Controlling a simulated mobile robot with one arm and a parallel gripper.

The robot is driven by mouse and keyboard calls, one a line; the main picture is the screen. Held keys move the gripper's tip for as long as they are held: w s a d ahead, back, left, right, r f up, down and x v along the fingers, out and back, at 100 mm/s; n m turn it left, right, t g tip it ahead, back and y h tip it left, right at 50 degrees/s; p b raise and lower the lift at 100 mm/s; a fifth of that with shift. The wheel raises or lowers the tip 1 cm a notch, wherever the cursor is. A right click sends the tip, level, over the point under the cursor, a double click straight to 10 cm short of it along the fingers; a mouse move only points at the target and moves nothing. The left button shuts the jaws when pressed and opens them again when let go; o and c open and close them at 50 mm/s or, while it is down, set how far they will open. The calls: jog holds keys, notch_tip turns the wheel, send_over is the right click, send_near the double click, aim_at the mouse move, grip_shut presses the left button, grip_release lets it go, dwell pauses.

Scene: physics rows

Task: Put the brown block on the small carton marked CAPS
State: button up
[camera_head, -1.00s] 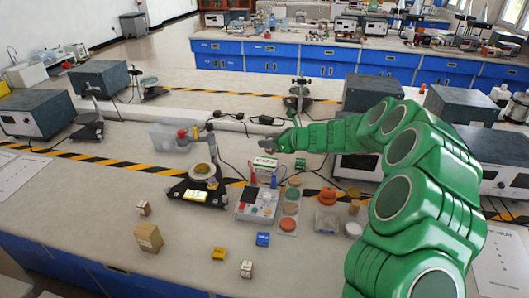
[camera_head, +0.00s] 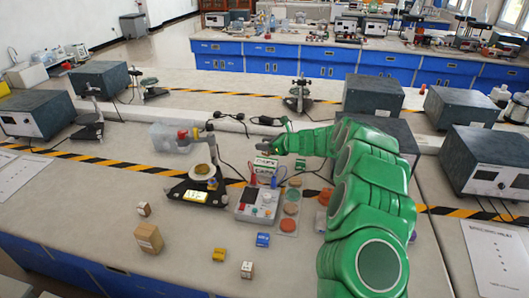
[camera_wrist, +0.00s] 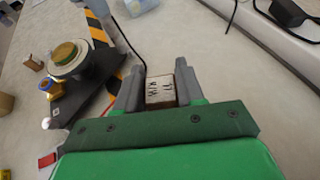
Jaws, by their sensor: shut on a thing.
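My gripper (camera_head: 264,148) is near the middle of the bench in the head view, in the picture just above the small carton marked CAPS (camera_head: 264,170). The carton is white with green lettering and stands behind a grey device. In the wrist view my gripper (camera_wrist: 160,90) is shut on the brown block (camera_wrist: 160,88), which has a pale face with dark marks between the fingers. The block is too small in the head view to make out. The carton cannot be made out in the wrist view, so the gap between block and carton is unclear.
Small blocks and a brown box (camera_head: 148,238) lie at the front left. A clear bin (camera_head: 172,138) stands behind the scale.

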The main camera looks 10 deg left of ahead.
jog(key=shift+w+a+f, duration=0.1)
jog(key=shift+w+f, duration=0.25)
jog(key=shift+f, duration=0.05)
jog(key=shift+f, duration=0.1)
jog(key=shift+w+a+f, duration=0.1)
jog(key=shift+w+f, duration=0.05)
jog(key=shift+w, duration=0.05)
jog(key=shift+f, duration=1.5)
jog(key=o, duration=1)
jog(key=shift+f, duration=0.1)
jog(key=shift+o, duration=0.2)
